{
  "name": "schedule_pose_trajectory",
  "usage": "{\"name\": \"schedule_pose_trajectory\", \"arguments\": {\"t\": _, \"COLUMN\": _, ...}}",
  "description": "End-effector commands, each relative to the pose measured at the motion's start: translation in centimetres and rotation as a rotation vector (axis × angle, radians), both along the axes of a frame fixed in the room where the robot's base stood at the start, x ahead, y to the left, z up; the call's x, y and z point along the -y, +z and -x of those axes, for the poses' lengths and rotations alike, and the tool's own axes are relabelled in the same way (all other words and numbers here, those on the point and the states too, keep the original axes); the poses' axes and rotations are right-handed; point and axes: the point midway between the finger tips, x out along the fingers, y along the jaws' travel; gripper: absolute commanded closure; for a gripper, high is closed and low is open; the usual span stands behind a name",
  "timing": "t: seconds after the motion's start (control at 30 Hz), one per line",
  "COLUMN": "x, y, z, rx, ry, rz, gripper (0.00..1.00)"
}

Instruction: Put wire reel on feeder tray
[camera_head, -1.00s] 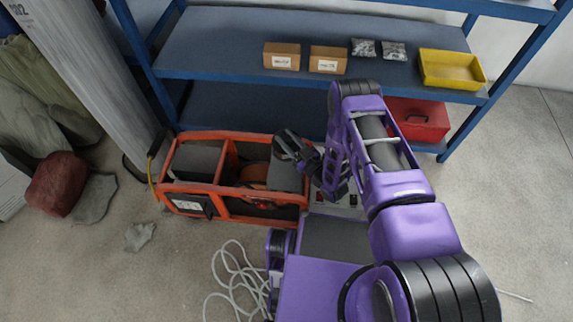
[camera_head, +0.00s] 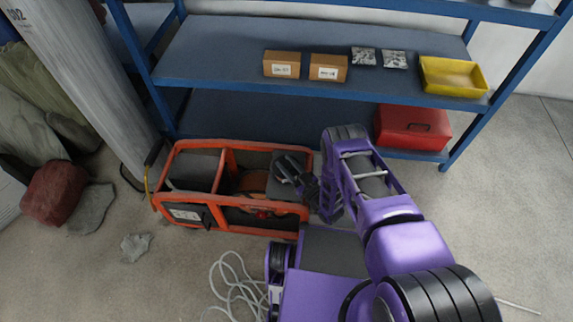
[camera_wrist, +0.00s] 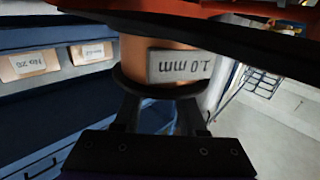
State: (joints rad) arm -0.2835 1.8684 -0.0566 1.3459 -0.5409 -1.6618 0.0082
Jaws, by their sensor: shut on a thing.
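The wire reel (camera_wrist: 160,65) is copper-orange with dark flanges and a grey "1.0 mm" label, which reads upside down in the wrist view. My gripper (camera_wrist: 158,108) is shut on it, a finger on each side. In the head view my dark gripper (camera_head: 288,172) is over the right part of an orange-framed machine (camera_head: 172,160). A copper-coloured round part (camera_head: 252,183) shows beside the fingers there; I cannot tell whether it is the held reel. I cannot make out the feeder tray clearly, nor whether the reel touches anything below.
The machine's orange rails and dark bars lie close around my gripper. Behind it stands a blue shelf (camera_head: 220,50) with two cardboard boxes (camera_head: 281,64), a yellow bin (camera_head: 452,77) and a red toolbox (camera_head: 412,128). A pale cable (camera_head: 232,285) lies on the floor.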

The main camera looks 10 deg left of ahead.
Motion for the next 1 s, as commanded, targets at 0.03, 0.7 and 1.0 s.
{"name": "schedule_pose_trajectory", "arguments": {"t": 0.03, "x": -0.06, "y": 0.27, "z": -0.13, "rx": 0.005, "ry": 0.0, "rz": -0.005, "gripper": 1.0}}
{"name": "schedule_pose_trajectory", "arguments": {"t": 0.7, "x": -0.01, "y": -0.02, "z": -0.01, "rx": 0.0, "ry": 0.0, "rz": 0.0, "gripper": 0.29}}
{"name": "schedule_pose_trajectory", "arguments": {"t": 1.0, "x": -0.28, "y": 0.02, "z": -0.28, "rx": 0.0, "ry": -0.001, "rz": 0.0, "gripper": 0.29}}
